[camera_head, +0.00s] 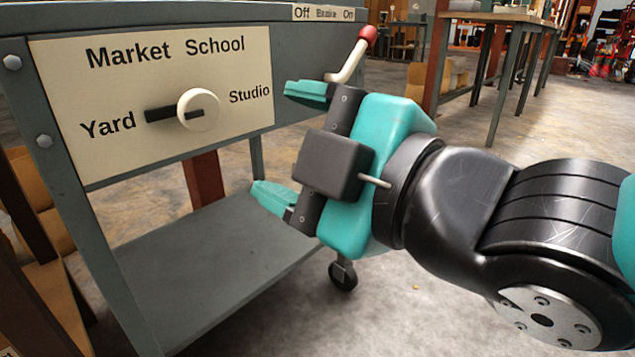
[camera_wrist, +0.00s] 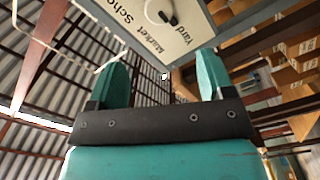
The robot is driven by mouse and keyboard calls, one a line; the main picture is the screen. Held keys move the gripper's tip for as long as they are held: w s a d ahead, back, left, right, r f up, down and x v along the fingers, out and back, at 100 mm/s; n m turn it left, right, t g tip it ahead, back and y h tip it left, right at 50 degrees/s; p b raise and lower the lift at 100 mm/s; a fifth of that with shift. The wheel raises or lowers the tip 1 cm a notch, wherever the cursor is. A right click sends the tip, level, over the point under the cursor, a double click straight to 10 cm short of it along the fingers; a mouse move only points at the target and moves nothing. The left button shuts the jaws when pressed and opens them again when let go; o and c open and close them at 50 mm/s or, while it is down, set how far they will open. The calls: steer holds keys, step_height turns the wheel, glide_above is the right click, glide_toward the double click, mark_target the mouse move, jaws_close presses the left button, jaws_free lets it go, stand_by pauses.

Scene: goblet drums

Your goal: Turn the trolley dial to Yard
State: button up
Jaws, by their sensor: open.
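The dial (camera_head: 198,110) is a round white knob with a black pointer bar (camera_head: 160,114) on the trolley's cream label plate (camera_head: 75,75). The bar points left, at the word Yard. Market, School and Studio are the other labels. The knob is partly cut by the top edge in the wrist view (camera_wrist: 158,10), its bar towards Yard. My gripper (camera_head: 288,145) is open and empty, to the right of the dial and apart from it. Its two teal fingers also show in the wrist view (camera_wrist: 164,68), with the plate beyond their tips.
The grey trolley has a lower shelf (camera_head: 190,285) and a caster (camera_head: 343,275). Workbenches (camera_head: 500,18) stand at the back right. The floor between is clear.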

steer(key=shift+b+v, duration=0.4)
steer(key=shift+v, duration=0.4)
steer(key=w+d+r+m+g+h+p, duration=0.35)
steer(key=d+m+h+p, duration=0.4)
steer(key=p, duration=0.55)
steer(key=s+d+r+m+g+h+p, duration=0.2)
steer(key=s+d+r+m+g+p, duration=0.65)
steer(key=p, duration=0.55)
step_height(320, 180, up, 36)
steer(key=p, duration=3.6)
steer(key=shift+w+d+n, duration=0.3)
steer(key=shift+w+n, duration=0.05)
steer(key=shift+n, duration=0.05)
steer(key=shift+f, duration=0.15)
